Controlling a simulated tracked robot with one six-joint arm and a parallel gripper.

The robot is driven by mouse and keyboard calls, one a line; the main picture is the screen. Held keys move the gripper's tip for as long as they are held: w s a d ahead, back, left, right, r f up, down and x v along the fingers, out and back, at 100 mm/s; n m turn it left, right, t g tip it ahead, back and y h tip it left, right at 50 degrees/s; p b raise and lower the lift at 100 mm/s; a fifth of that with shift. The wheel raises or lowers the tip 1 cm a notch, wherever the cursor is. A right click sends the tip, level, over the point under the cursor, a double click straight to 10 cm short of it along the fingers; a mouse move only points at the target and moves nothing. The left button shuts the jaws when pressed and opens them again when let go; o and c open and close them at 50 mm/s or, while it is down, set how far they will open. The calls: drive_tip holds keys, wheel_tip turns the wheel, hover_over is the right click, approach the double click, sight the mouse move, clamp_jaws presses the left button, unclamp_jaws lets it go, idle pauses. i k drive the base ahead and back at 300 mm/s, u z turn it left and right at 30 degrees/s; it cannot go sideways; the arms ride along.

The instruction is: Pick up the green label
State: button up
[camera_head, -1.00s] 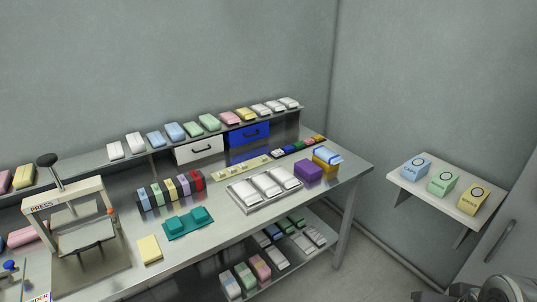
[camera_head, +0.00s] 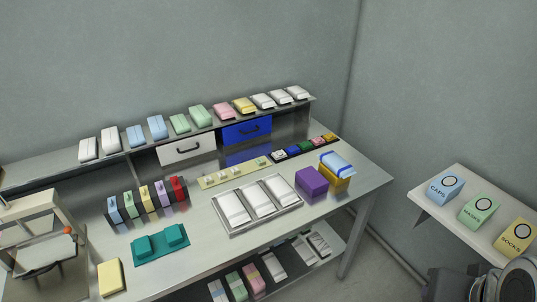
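A small green piece (camera_head: 305,146), which looks like the green label, sits in a row of small coloured pieces at the back right of the steel table (camera_head: 366,183). A blue piece (camera_head: 292,151) is left of it and a red piece (camera_head: 317,141) is right of it. A rack (camera_head: 181,194) further left also holds an upright green piece (camera_head: 130,205). I cannot read any marking on these. Grey rounded parts at the lower right look like my own arm. My gripper's fingers do not show.
A purple box (camera_head: 311,182) and a yellow block with a blue-and-white pack (camera_head: 337,164) stand in front of the row. A tray (camera_head: 233,229) of white packs lies left of them. A wall shelf (camera_head: 461,222) with several boxes juts out at right. Floor shows between.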

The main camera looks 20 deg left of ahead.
sight(260, 161)
drive_tip(key=i, duration=0.85)
drive_tip(key=u, duration=2.35)
drive_tip(key=i, duration=0.5)
drive_tip(key=z, duration=0.05)
